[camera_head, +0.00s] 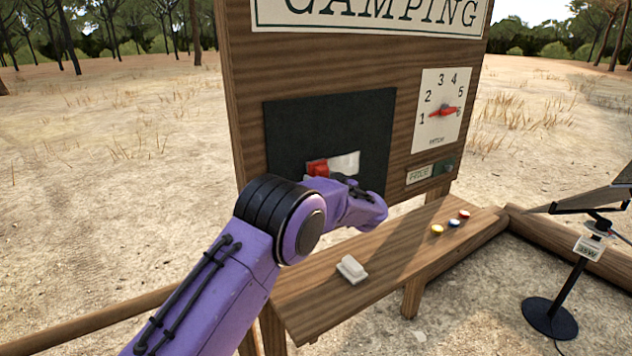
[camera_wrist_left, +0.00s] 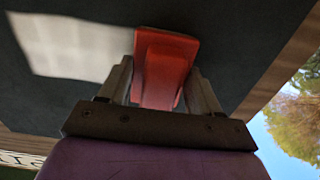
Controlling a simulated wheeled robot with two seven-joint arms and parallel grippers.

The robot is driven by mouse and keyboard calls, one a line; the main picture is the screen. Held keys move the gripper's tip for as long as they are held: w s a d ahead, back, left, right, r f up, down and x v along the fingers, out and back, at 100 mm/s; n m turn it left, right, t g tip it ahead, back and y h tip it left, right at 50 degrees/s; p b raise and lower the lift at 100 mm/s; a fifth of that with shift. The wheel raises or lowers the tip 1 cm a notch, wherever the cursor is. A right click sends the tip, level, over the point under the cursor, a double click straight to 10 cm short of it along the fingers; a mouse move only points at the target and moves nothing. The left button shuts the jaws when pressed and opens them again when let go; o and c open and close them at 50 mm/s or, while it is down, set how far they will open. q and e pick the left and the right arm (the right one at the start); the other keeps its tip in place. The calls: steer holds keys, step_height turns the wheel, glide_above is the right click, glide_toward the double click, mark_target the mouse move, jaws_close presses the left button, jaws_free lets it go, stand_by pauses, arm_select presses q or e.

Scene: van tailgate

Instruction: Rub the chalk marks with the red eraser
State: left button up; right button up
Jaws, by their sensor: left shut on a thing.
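The red eraser (camera_head: 318,168) is at the dark chalkboard (camera_head: 330,115) on the wooden sign. A pale patch of chalk marks (camera_head: 345,164) shows just right of the eraser in the head view. My left gripper (camera_head: 340,178) is shut on the eraser, partly hidden behind its own wrist. In the left wrist view the red eraser (camera_wrist_left: 165,65) sits between both fingers, against or very near the board. The whitish chalk patch (camera_wrist_left: 65,45) lies to its left there. Whether the eraser touches the board is hard to tell. My right gripper is not in view.
A wooden shelf (camera_head: 385,260) below the board holds a white block-like switch (camera_head: 351,269) and yellow, blue and red buttons (camera_head: 454,223). A numbered dial (camera_head: 443,111) with a red pointer is right of the board. A black stand (camera_head: 565,290) stands at the right.

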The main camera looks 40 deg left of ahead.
mark_target(332, 169)
arm_select(q)
steer(key=w, duration=0.2)
steer(key=w+d, duration=0.1)
steer(key=w, duration=0.1)
steer(key=w+d, duration=0.1)
steer(key=w, duration=0.1)
steer(key=shift+d, duration=0.2)
steer(key=shift+s+a+r, duration=0.1)
steer(key=shift+s, duration=0.1)
steer(key=s+a, duration=0.3)
steer(key=s, duration=0.4)
steer(key=s+a, duration=0.3)
steer(key=s, duration=0.5)
steer(key=shift+a, duration=0.15)
stand_by(0.9)
steer(key=shift+s, duration=0.15)
steer(key=shift+v, duration=2.95)
